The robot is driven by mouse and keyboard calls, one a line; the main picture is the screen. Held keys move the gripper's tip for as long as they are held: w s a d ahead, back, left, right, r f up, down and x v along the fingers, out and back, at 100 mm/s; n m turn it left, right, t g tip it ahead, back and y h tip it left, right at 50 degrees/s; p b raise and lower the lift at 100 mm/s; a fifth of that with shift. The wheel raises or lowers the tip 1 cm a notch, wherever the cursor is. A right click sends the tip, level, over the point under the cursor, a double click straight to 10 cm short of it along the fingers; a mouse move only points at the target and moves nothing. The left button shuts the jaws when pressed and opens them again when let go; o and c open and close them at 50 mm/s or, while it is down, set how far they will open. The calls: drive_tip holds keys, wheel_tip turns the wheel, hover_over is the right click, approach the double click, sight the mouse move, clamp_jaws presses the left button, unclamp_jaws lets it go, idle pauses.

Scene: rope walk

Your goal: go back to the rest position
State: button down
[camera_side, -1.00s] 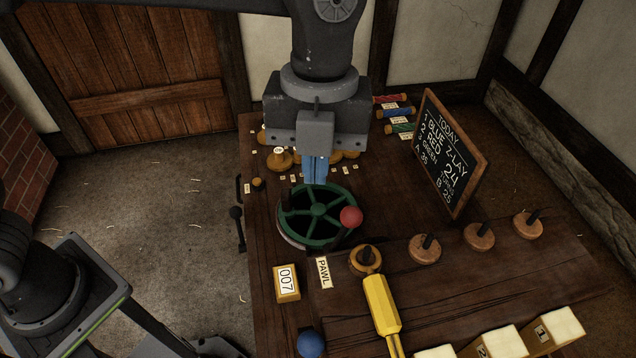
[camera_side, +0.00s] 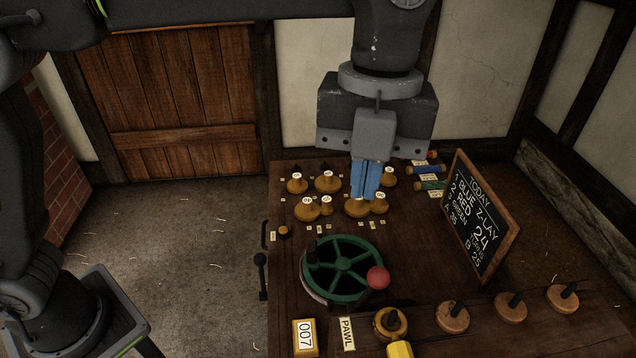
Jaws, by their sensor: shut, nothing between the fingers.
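My gripper (camera_side: 366,193) hangs in the upper middle of the side view, its blue fingers pointing down and shut with nothing between them. It is above the back part of the wooden table (camera_side: 420,250), in front of several labelled wooden knobs. The green spoked wheel (camera_side: 345,268) with a red ball knob (camera_side: 378,278) lies below and in front of the fingers, apart from them. The fingertips partly cover the knobs behind.
A chalkboard (camera_side: 481,213) stands at the right. Several wooden discs with dark pegs (camera_side: 453,316) line the front right. A 007 counter block (camera_side: 305,337) and a PAWL label (camera_side: 347,333) are at the front. A lever (camera_side: 262,275) sits at the left edge. Coloured spools (camera_side: 426,169) lie at the back.

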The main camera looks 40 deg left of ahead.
drive_tip(key=a+r+n+t, duration=0.2)
drive_tip(key=a+n, duration=0.6)
drive_tip(key=a, duration=0.2)
drive_tip(key=s+a+f+n+t, duration=0.2)
drive_tip(key=s+a+f+n, duration=0.2)
drive_tip(key=a+n, duration=0.4)
drive_tip(key=s+a+f+n+t, duration=0.2)
drive_tip(key=s+a+f+n, duration=0.3)
drive_tip(key=a+n, duration=0.4)
drive_tip(key=s+n, duration=0.1)
drive_tip(key=n, duration=0.4)
drive_tip(key=shift+s+a+f+t, duration=0.15)
drive_tip(key=shift+s+a+t, duration=0.15)
drive_tip(key=shift+s, duration=0.05)
